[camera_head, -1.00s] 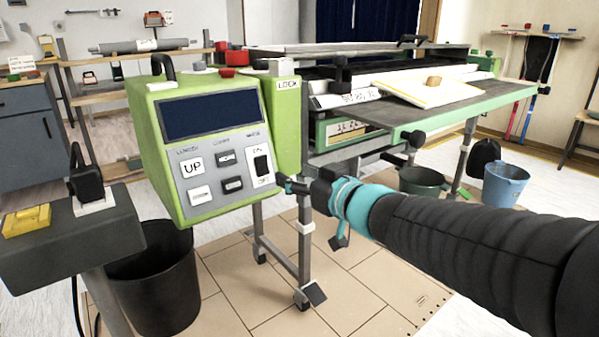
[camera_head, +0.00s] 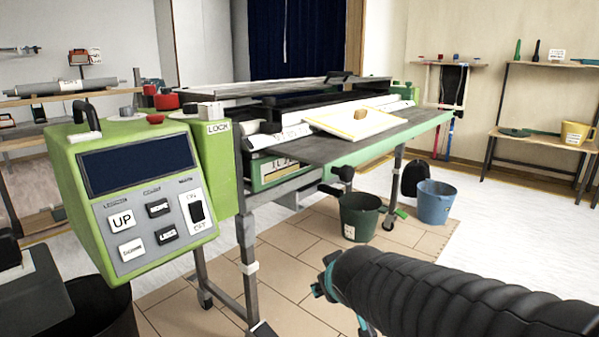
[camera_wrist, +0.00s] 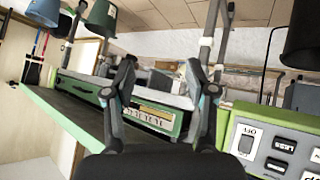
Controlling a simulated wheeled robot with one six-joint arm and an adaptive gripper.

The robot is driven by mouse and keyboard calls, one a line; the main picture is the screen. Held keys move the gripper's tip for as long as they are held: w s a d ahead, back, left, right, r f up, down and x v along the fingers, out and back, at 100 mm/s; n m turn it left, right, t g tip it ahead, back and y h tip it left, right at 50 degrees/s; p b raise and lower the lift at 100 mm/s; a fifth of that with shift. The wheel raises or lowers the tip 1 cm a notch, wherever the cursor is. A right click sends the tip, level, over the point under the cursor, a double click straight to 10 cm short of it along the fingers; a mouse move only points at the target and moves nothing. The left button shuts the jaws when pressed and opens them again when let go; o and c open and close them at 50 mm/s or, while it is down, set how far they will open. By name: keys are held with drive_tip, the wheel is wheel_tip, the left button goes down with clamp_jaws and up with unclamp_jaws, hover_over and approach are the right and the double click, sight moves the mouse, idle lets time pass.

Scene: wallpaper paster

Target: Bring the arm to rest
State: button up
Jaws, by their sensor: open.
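My gripper (camera_wrist: 162,85) shows in the wrist view with its two dark fingers spread apart and nothing between them. In the head view my black-sleeved arm reaches in from the lower right. The gripper's end there (camera_head: 326,279) is small and partly hidden behind the sleeve, in front of the machine and apart from it. The green control box (camera_head: 145,190) of the pasting machine stands to the left, with a dark screen, several buttons and an ON/OFF switch. It also shows at the lower right of the wrist view (camera_wrist: 268,142).
The machine's long table (camera_head: 345,150) carries a pale board (camera_head: 355,122). A dark green bucket (camera_head: 361,217) and a blue bucket (camera_head: 437,203) stand on the floor beside it. Shelves (camera_head: 540,135) line the right wall. The floor at the right is clear.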

drive_tip(key=s+d+r+m+g+p, duration=0.1)
drive_tip(key=s+d+r+p, duration=0.1)
drive_tip(key=s, duration=0.4)
drive_tip(key=s+d+r+m+g+p, duration=0.1)
drive_tip(key=s+d+r+m+p, duration=0.1)
drive_tip(key=s, duration=0.4)
drive_tip(key=s+d+r+m+g+p, duration=0.2)
drive_tip(key=s+d+p, duration=0.1)
drive_tip(key=s+d, duration=0.2)
drive_tip(key=shift+s+d+h, duration=0.2)
drive_tip(key=shift+s+h, duration=0.2)
drive_tip(key=shift+s, duration=0.65)
